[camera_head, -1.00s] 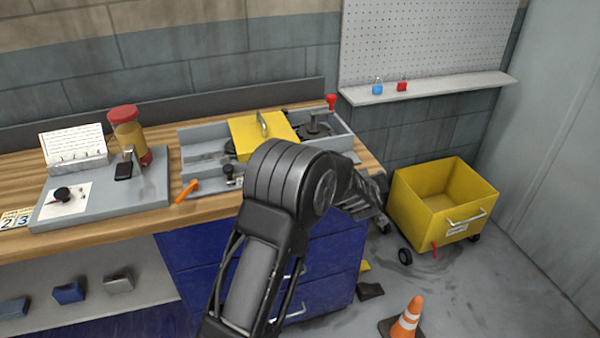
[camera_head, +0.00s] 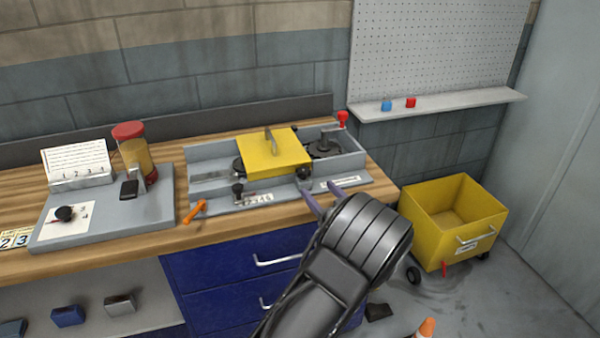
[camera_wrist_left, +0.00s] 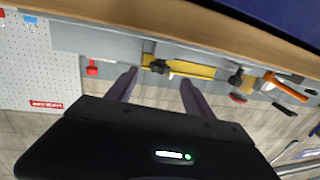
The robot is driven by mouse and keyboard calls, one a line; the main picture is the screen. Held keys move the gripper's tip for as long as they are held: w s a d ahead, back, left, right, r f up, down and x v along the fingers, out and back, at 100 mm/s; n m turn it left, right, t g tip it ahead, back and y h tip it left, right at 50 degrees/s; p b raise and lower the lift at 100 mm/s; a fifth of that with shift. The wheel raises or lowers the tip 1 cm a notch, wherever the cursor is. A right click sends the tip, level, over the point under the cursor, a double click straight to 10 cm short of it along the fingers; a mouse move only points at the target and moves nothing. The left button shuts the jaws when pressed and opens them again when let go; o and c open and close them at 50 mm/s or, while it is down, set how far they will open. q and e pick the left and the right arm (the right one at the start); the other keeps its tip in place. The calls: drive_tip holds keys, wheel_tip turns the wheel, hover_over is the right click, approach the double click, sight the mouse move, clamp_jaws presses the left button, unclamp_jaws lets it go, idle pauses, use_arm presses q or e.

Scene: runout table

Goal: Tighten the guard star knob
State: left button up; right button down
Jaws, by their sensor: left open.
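The black star knob (camera_head: 303,174) sits at the front right corner of the yellow guard (camera_head: 268,158) on the grey machine. In the left wrist view the knob (camera_wrist_left: 160,67) shows dark against the yellow guard edge (camera_wrist_left: 198,70), between the two fingertips in the picture. My left gripper (camera_head: 323,194) is open and empty, its fingers pointing at the knob from in front and a little to the right. A gap seems to remain between fingers and knob. How tight the knob is cannot be told. My right gripper is in neither view.
Another black knob (camera_head: 238,189) stands on the machine's front rail, left of the guard. An orange-handled tool (camera_head: 194,212) lies on the wooden bench. A yellow bin (camera_head: 455,215) stands right of the bench.

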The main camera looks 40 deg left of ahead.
sight(307, 177)
use_arm(q)
drive_tip(key=shift+s+d+r, duration=0.1)
drive_tip(key=shift+d+r, duration=0.05)
drive_tip(key=shift+p+x, duration=0.8)
drive_tip(key=shift+x, duration=3.15)
clamp_jaws()
